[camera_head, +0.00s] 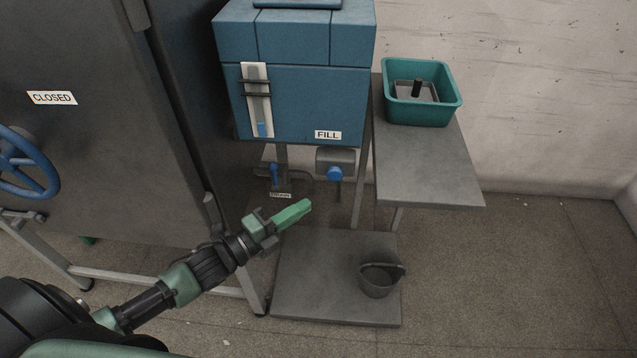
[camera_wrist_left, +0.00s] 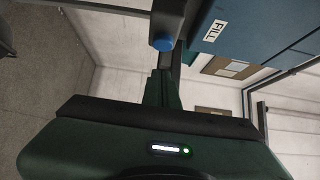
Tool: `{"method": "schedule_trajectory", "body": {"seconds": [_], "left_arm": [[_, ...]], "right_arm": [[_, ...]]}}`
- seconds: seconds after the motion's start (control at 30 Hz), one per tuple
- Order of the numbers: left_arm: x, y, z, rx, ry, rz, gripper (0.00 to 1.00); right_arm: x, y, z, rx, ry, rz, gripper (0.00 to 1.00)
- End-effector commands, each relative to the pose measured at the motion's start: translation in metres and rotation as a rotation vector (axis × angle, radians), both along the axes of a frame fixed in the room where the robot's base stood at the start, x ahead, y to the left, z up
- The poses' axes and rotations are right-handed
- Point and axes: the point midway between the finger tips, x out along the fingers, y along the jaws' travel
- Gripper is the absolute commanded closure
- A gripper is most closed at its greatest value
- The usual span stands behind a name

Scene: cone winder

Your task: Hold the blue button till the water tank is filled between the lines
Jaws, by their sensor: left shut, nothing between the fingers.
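The blue water tank (camera_head: 300,100) stands in the middle of the head view. Its sight gauge (camera_head: 257,100) has two dark lines in the upper half, and a short blue level (camera_head: 262,129) near the bottom, below both lines. The round blue button (camera_head: 334,174) sits on a grey housing under the FILL label (camera_head: 328,134). My left gripper (camera_head: 306,206) is shut and empty, below and left of the button, apart from it. In the left wrist view, the button (camera_wrist_left: 163,44) shows just beyond the shut fingers (camera_wrist_left: 160,88). My right gripper is not in view.
A blue valve handle (camera_head: 275,174) with a label hangs left of the button. A teal bin (camera_head: 422,95) stands on a grey side table (camera_head: 430,165). A dark bucket (camera_head: 380,281) rests on a low platform (camera_head: 320,300). A dark cabinet marked CLOSED (camera_head: 90,130) stands left.

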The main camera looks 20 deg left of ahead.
Motion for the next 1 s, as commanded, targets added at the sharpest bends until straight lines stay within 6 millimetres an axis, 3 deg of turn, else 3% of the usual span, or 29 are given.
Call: {"method": "schedule_trajectory", "body": {"seconds": [0.27,0.4,0.6,1.0], "left_arm": [[0.049,-0.027,0.003,-0.001,-0.003,0.000,1.00],[0.068,-0.018,0.002,0.003,-0.001,0.001,1.00],[0.082,-0.014,0.000,0.000,0.001,0.000,1.00],[0.084,-0.013,-0.001,0.000,0.001,0.000,1.00]], "right_arm": [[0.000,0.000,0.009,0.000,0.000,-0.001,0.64],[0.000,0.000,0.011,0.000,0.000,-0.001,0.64],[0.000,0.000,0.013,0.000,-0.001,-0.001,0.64],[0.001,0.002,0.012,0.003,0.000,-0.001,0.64]]}}
